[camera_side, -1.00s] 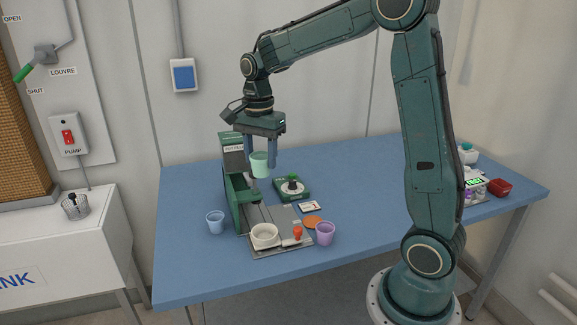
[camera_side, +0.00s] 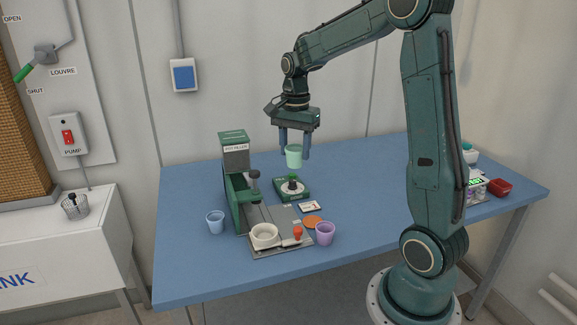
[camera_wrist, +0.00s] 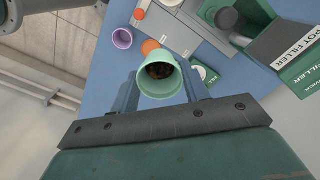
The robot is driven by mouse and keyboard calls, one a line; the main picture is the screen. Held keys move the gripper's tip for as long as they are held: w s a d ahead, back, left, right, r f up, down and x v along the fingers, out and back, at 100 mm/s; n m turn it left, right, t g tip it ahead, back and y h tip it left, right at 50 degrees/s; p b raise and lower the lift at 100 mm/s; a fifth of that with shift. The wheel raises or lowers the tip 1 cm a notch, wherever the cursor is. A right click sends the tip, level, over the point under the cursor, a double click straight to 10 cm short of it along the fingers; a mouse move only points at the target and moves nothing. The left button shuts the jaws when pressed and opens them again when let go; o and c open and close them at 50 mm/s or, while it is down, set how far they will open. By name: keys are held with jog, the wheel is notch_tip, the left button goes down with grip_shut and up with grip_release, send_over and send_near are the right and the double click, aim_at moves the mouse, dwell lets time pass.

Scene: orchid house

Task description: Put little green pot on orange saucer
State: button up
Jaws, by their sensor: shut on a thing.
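My gripper (camera_side: 294,154) is shut on the little green pot (camera_side: 294,160) and holds it upright in the air above the back of the table. In the wrist view the green pot (camera_wrist: 160,84) sits between the fingers, with dark soil-like filling inside. The orange saucer (camera_side: 313,221) lies on the blue table below, toward the front and a little right of the pot in the side view. In the wrist view the orange saucer (camera_wrist: 150,46) shows just beyond the pot rim. Nothing stands on the saucer.
A purple pot (camera_side: 325,234) stands right beside the saucer. The green pot filler (camera_side: 234,180) stands to the left, with a white bowl (camera_side: 265,235) on its tray. A blue pot (camera_side: 215,222) stands left.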

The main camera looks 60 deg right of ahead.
send_over(313, 222)
jog(key=shift+f, duration=0.2)
jog(key=shift+f, duration=0.1)
notch_tip(313, 222, down, 20)
jog(key=shift+w+r, duration=0.1)
dwell(1.0)
jog(key=shift+f, duration=0.2)
jog(key=o, duration=1)
jog(key=shift+r, duration=0.1)
notch_tip(313, 222, up, 12)
jog(key=shift+r, duration=0.1)
